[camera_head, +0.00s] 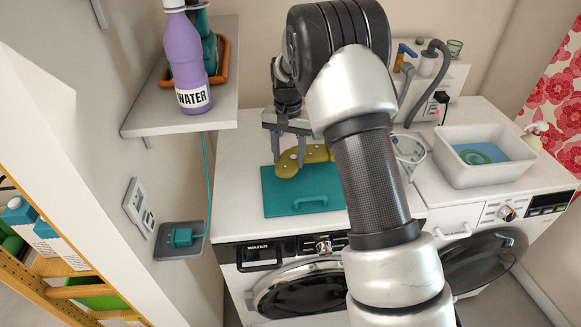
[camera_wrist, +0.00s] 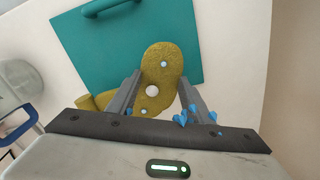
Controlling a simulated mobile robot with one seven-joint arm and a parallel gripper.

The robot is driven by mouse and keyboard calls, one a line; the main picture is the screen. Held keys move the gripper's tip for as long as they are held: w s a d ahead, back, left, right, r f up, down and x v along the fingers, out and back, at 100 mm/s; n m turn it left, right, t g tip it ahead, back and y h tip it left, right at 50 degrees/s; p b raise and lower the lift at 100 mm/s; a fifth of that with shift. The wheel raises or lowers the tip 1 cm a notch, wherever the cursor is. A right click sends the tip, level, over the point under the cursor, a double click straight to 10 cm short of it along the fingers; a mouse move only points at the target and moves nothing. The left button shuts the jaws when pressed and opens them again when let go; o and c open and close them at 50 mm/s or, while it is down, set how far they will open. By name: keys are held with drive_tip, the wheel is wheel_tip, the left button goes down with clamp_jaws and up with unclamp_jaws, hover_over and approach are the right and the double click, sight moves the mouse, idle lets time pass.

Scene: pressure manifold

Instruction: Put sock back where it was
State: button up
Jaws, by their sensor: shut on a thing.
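The sock (camera_head: 316,154) is mustard yellow with pale dots. It is over the far edge of a teal board with a handle (camera_head: 285,204) on the left washing machine's top. My gripper (camera_head: 288,161) points down and is shut on the sock. In the wrist view, the sock (camera_wrist: 163,62) passes between the fingers of my gripper (camera_wrist: 161,85), and one end reaches over the teal board (camera_wrist: 85,50). Small blue drop shapes (camera_wrist: 183,116) show by the right finger. I cannot tell whether the sock touches the surface below.
A white basin (camera_head: 455,175) with blue water and a green ring stands on the right machine. A shelf (camera_head: 150,112) with a purple water bottle (camera_head: 183,55) juts out on the left. Hoses and a tap (camera_head: 405,55) are at the back. My arm hides part of the middle.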

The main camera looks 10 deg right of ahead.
sight(288, 161)
drive_tip(key=shift+f, duration=1.95)
drive_tip(key=shift+f, duration=0.15)
drive_tip(key=o, duration=1.1)
